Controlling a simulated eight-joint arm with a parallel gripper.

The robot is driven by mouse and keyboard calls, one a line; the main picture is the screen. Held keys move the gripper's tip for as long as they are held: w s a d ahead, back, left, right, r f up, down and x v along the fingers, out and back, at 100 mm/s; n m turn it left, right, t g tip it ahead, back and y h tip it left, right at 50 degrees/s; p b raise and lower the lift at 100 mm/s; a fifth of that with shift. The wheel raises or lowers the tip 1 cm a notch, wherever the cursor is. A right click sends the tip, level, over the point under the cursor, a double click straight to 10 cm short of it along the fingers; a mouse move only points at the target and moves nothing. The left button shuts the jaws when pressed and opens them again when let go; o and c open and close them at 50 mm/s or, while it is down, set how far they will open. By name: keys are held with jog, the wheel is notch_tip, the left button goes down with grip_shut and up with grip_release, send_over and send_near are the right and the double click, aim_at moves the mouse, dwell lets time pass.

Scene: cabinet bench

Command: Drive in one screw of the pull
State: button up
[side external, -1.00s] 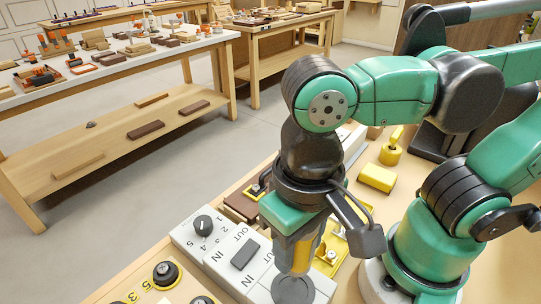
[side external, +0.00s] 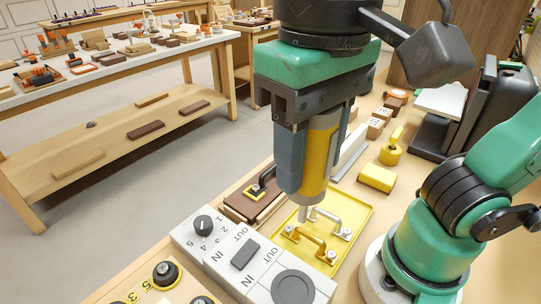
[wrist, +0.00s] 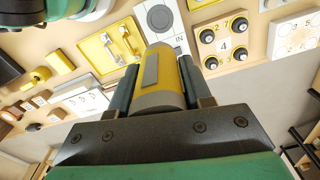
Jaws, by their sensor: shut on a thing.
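My gripper (side external: 306,165) is shut on a yellow-and-grey driver (side external: 319,150), held nearly upright with its tip down. The driver also shows in the wrist view (wrist: 163,78), between the fingers. Its narrow grey tip is in front of the left part of a yellow tray (side external: 364,212) and looks above it; contact cannot be told. The tray holds a grey pull (side external: 326,214), a yellow pull (side external: 305,237) and several screws (side external: 345,232). The driver partly hides the board and tray.
A white switch panel (side external: 240,258) with a dial and grey disc stands in front of the tray. A yellow block (side external: 377,178) and a yellow knobbed weight (side external: 391,150) lie to the right. A numbered knob panel (wrist: 222,40) shows in the wrist view.

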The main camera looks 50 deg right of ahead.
grip_shut()
jog(key=w+d+f+m, duration=0.3)
jog(key=w+f+m, duration=0.1)
jog(key=w, duration=0.6)
jog(key=shift+w+d+f+m, duration=0.85)
jog(key=shift+w+d+f, duration=0.4)
jog(key=shift+d+f, duration=0.5)
jog(key=shift+w+d+f+m, duration=0.8)
jog(key=shift+w+d+f, duration=0.55)
jog(key=shift+f, duration=0.75)
jog(key=shift+w+d+f+m, duration=0.85)
jog(key=shift+w+d+f, duration=0.3)
jog(key=shift+d+f, duration=0.65)
